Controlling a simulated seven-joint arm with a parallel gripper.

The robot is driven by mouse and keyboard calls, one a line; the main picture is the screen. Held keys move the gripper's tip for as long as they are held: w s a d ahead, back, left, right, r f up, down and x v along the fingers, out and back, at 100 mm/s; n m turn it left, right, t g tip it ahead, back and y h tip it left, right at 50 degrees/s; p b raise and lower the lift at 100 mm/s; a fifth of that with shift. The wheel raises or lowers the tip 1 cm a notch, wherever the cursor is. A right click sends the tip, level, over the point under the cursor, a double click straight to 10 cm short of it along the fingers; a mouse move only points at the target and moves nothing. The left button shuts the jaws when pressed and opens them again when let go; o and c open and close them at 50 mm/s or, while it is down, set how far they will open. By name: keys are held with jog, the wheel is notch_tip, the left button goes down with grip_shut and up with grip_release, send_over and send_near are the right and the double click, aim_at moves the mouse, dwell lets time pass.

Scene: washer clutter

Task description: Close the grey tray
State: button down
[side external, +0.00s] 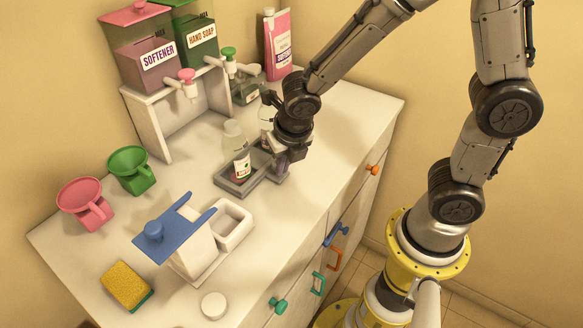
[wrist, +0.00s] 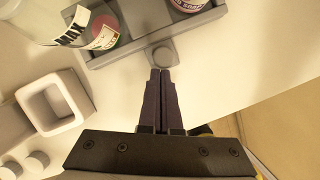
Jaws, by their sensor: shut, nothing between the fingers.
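The grey tray (side external: 232,188) lies on the white counter, with a clear bottle (side external: 236,150) standing in it. In the wrist view the tray (wrist: 135,48) spans the top and has a round grey knob (wrist: 163,56) on its near edge. A labelled container (wrist: 190,5) shows in the tray at the top. My gripper (wrist: 160,72) is shut and empty, with its fingertips right at the knob; I cannot tell if they touch. In the side view my gripper (side external: 284,165) is at the tray's right end and hides part of it.
A white holder with a blue top (side external: 175,232) and a white cup (side external: 232,222) stand in front of the tray. Dispensers (side external: 160,55) and a pink bottle (side external: 278,42) stand behind.

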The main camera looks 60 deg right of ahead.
aim_at(252, 155)
jog(key=w, duration=1)
jog(key=shift+w, duration=0.35)
jog(key=s, duration=0.1)
jog(key=s+a, duration=0.2)
jog(key=s, duration=0.1)
jog(key=shift+r, duration=0.35)
jog(key=s+d+r+m+t, duration=0.15)
jog(key=s+r, duration=0.25)
jog(key=r, duration=1)
jog(key=s+d+r+m, duration=0.4)
jog(key=s+d+m, duration=0.2)
jog(key=s+m, duration=0.1)
jog(key=s+f+m, duration=0.2)
jog(key=s+m, duration=0.4)
jog(key=m, duration=0.5)
jog(key=s+f+m+y, duration=0.1)
jog(key=s+m, duration=0.4)
jog(key=m, duration=0.6)
jog(key=shift+s+a+f+t+y, duration=0.2)
jog(key=shift+s+f+t+y, duration=0.1)
jog(key=shift+s+f+t, duration=0.25)
